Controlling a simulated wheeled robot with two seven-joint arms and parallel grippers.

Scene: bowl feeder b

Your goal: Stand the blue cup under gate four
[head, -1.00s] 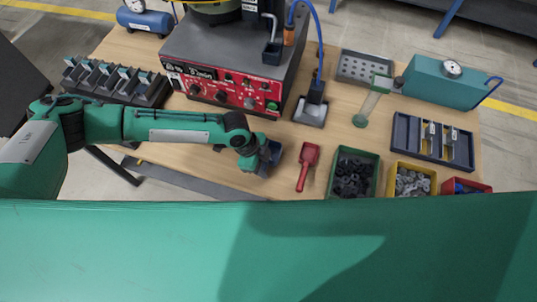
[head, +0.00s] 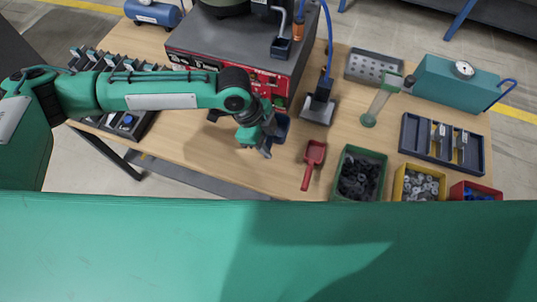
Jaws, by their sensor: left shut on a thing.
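My left gripper (head: 268,140) is over the front of the bench, shut on a small dark blue cup (head: 283,127). The cup is partly hidden by the gripper and sits in front of the red control panel. I cannot tell whether it touches the bench. A dark rack (head: 140,128) with several bays and pale tabs stands at the left, partly behind my left arm; I cannot read any gate numbers. Something blue (head: 127,119) shows in one bay. Another dark blue cup-like part (head: 281,47) is below the feeder's metal spout. My right gripper is not in view.
The feeder's red control panel (head: 268,84) is close behind the gripper. A red scoop (head: 313,157) lies to the right, beside a green bin (head: 359,174), a yellow bin (head: 419,186) and a red bin (head: 476,192). Bare wood shows left of the scoop.

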